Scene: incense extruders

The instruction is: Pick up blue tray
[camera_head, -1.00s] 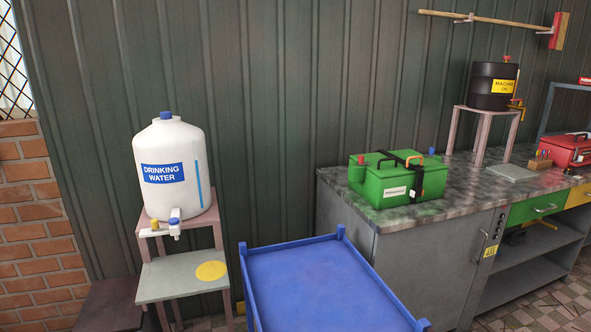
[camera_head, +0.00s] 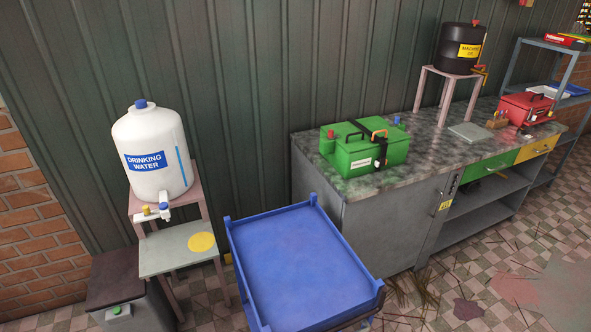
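A large blue tray-like surface (camera_head: 295,265) with a low rim and raised corner posts is at the bottom centre, in front of the grey workbench. It looks empty; its lower edge and supports are mostly cut off or hidden. A smaller blue item (camera_head: 573,88) lies on the grey rack at the far right; it is too small to tell whether it is a tray. Neither of my grippers is in view.
A workbench (camera_head: 365,225) carries a green box (camera_head: 365,155), a red toolbox (camera_head: 523,108) and a stand with a black oil drum (camera_head: 461,48). A water jug (camera_head: 153,160) stands on a pink stand at left. Tiled floor (camera_head: 500,265) with straw is open at lower right.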

